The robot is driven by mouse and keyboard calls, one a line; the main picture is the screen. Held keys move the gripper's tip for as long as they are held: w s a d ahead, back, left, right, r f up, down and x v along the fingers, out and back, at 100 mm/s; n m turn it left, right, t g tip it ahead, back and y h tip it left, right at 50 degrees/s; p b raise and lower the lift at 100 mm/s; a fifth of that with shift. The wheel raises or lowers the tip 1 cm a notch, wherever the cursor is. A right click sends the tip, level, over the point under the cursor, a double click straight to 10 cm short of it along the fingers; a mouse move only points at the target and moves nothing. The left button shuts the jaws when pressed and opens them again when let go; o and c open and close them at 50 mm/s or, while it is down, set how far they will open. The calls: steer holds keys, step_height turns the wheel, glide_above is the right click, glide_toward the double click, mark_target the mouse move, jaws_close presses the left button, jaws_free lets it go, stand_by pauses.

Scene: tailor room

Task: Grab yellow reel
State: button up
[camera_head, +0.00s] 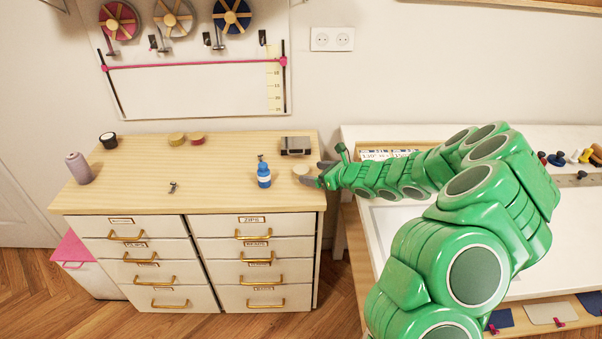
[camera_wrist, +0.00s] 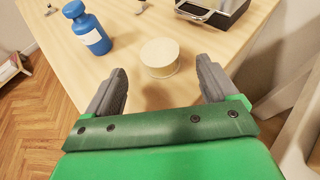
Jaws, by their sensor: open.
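A pale yellow reel (camera_head: 300,170) lies flat near the right edge of the wooden dresser top. It also shows in the wrist view (camera_wrist: 160,58), just beyond and between my fingertips. My gripper (camera_head: 318,174) is open and empty, reaching in from the right at the dresser's right edge. In the wrist view its two grey fingers (camera_wrist: 163,80) are spread to either side of the reel's near side, and the reel does not appear gripped. Another yellowish reel (camera_head: 177,139) lies at the back of the dresser beside a red one (camera_head: 196,138).
A blue bottle (camera_head: 264,176) stands left of the reel, and a dark metal box (camera_head: 296,146) sits behind it. A grey thread cone (camera_head: 78,168) and a black roll (camera_head: 108,140) are at the left. The dresser top (camera_head: 140,185) is mostly clear at centre-left.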

mark_target(304, 170)
steer(key=shift+x, duration=2.5)
steer(key=shift+c, duration=0.5)
steer(key=c, duration=1.1)
steer(key=shift+o, duration=0.2)
steer(key=shift+r, duration=0.1)
